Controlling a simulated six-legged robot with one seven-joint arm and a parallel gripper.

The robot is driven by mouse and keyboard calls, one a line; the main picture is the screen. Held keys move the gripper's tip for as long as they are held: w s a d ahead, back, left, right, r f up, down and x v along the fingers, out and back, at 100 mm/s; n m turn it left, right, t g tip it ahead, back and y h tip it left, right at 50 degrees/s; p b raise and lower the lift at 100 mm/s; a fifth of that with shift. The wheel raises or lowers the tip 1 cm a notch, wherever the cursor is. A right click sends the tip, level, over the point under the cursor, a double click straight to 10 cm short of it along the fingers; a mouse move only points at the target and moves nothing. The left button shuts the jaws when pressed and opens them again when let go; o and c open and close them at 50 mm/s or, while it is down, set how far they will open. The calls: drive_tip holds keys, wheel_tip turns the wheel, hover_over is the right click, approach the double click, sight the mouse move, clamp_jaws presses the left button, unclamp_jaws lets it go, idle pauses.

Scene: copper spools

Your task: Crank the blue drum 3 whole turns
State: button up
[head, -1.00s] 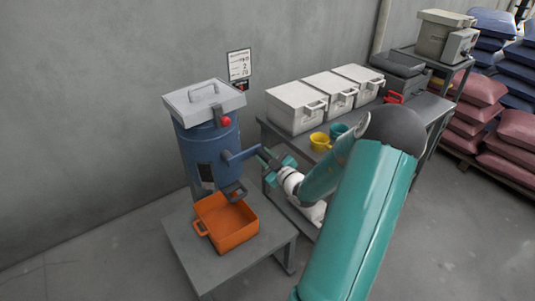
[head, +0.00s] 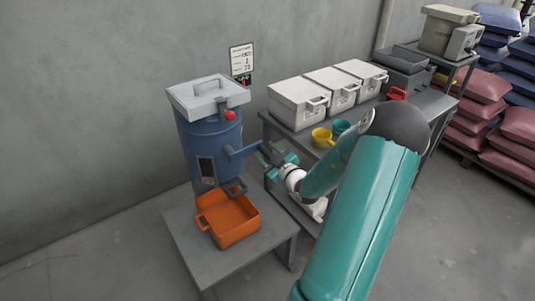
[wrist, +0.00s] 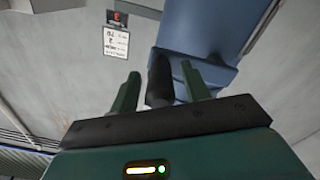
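The blue drum (head: 212,138), with a grey lid (head: 208,94) and a red knob (head: 230,115), stands upright against the wall. Its blue crank arm (head: 244,150) sticks out to the right. My gripper (head: 268,154) is at the outer end of the crank. In the wrist view, the dark crank handle (wrist: 160,80) lies between the two green fingers of my gripper (wrist: 160,88), with narrow gaps visible beside it. The drum's blue body also shows in the wrist view (wrist: 215,25). Contact at the far side of the handle is hidden.
An orange bin (head: 232,222) sits below the drum's spout on a grey stand (head: 190,255). A wall sign (head: 241,60) hangs above right. The bench at right holds white boxes (head: 298,102), a yellow cup (head: 320,138) and a teal cup (head: 341,127). Stacked sacks (head: 480,85) stand far right.

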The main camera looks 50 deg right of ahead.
drive_tip(key=shift+s, duration=0.15)
drive_tip(key=v, duration=1.3)
drive_tip(key=shift+s, duration=0.3)
drive_tip(key=shift+f, duration=0.1)
